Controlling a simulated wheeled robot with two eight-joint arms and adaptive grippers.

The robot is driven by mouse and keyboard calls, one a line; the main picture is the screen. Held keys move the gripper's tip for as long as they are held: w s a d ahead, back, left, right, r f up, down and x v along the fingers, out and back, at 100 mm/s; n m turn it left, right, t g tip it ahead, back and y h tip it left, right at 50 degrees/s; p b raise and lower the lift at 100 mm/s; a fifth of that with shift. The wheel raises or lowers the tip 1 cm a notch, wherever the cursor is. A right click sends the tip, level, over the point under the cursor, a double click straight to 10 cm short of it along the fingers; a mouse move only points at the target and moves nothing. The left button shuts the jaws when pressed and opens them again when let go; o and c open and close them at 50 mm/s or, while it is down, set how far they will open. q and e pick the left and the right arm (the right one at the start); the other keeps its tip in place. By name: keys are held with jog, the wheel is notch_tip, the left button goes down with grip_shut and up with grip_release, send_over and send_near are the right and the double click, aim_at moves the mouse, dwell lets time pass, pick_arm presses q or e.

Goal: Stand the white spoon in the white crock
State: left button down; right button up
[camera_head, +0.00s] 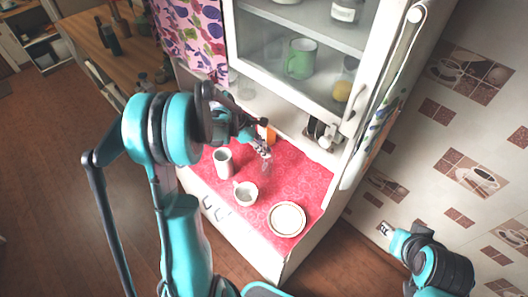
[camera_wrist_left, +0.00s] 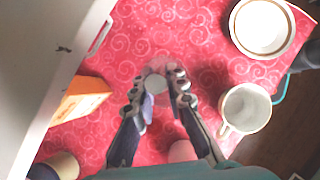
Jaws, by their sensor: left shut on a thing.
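The white crock (camera_head: 223,162), a tall pale cylinder, stands upright on the red oilcloth in the head view, left of my left gripper. My left gripper (camera_head: 263,150) is low over the cloth. In the left wrist view its fingers (camera_wrist_left: 160,98) are shut on a clear glass (camera_wrist_left: 156,82), which also shows faintly below the fingers in the head view (camera_head: 267,166). I cannot make out a white spoon in either view. My right gripper (camera_head: 385,229) is far off at the right, away from the counter, too small to tell its state.
A white mug (camera_head: 245,194) and a rimmed plate or bowl (camera_head: 286,219) stand near the counter's front. An orange box (camera_wrist_left: 80,98) is behind the gripper, close to the cabinet wall. A glazed cabinet (camera_head: 300,60) overhangs the back. Bare cloth lies around the glass.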

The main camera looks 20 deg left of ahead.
pick_arm(q)
jog(key=shift+d+r, duration=0.1)
jog(key=shift+d, duration=0.15)
jog(key=c, duration=1.5)
grip_release()
jog(key=shift+a, duration=0.1)
jog(key=shift+c, duration=0.2)
